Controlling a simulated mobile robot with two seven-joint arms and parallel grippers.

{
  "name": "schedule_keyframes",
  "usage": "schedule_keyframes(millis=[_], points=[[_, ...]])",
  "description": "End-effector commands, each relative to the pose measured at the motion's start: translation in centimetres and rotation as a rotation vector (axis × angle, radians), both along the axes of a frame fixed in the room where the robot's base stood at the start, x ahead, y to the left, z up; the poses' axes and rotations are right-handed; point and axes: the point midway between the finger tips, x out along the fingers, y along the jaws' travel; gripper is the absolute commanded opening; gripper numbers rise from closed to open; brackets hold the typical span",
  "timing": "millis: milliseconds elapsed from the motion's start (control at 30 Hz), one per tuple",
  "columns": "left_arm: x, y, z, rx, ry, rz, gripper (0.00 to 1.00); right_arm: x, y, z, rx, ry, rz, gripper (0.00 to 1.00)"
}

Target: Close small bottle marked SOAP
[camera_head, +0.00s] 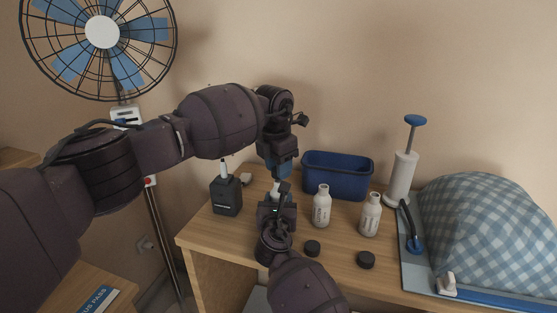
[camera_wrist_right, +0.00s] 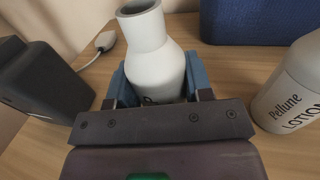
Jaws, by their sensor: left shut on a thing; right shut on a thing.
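A small white bottle (camera_wrist_right: 157,65) stands upright with an open, capless neck in the right wrist view; its label is hidden. It also shows partly in the head view (camera_head: 275,189). My right gripper (camera_wrist_right: 155,88) is shut around its body; in the head view my right gripper (camera_head: 277,203) is at the table's back. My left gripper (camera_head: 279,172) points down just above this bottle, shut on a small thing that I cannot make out.
A white bottle (camera_head: 321,207) reading LOTION and another open white bottle (camera_head: 370,216) stand to the right. A dark dispenser (camera_head: 227,196) stands left, a blue bin (camera_head: 337,177) behind.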

Motion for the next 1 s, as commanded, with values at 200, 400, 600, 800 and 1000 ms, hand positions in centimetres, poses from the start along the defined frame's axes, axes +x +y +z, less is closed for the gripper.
schedule_keyframes(millis=[200, 400, 600, 800, 1000], points=[[0.0, 0.0, 0.1, -0.001, -0.001, 0.0, 0.15, 0.0, 0.0, 0.0, 0.0, 0.001, 0.0, 0.04], [0.0, 0.0, 0.1, -0.001, -0.001, 0.0, 0.15, 0.0, 0.0, 0.0, 0.0, 0.001, 0.0, 0.04], [0.0, 0.0, -0.5, 0.0, -0.001, 0.0, 0.15, 0.0, 0.0, 0.0, 0.0, 0.001, 0.0, 0.04], [0.0, 0.0, -1.5, 0.001, -0.002, 0.001, 0.15, 0.0, 0.0, 0.0, 0.0, 0.001, 0.0, 0.04], [0.0, 0.0, -1.6, 0.0, -0.002, 0.001, 0.15, 0.0, 0.0, 0.0, 0.0, 0.001, 0.0, 0.04]])
